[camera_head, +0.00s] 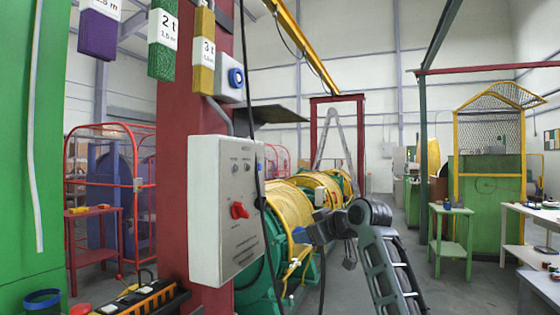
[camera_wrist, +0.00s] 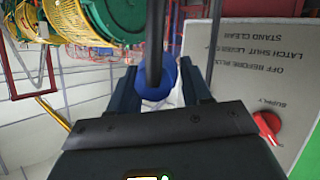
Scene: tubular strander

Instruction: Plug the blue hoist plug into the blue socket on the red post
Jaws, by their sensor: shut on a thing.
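The blue plug (camera_wrist: 158,82) is held between the two dark fingers of my gripper (camera_wrist: 168,88) in the wrist view. A black cable runs from it towards the top of that picture. The blue socket (camera_head: 236,77) faces right on a small grey housing high on the red post (camera_head: 185,130). It is above and left of my gripper, and apart from the plug.
The grey switch box (camera_head: 222,212) with a red rotary switch (camera_head: 239,210) juts from the post below the socket. Black cable (camera_head: 258,172) hangs in front of it. A yellow-and-green machine (camera_head: 290,203) stands behind my gripper. A power strip (camera_head: 140,299) lies at lower left.

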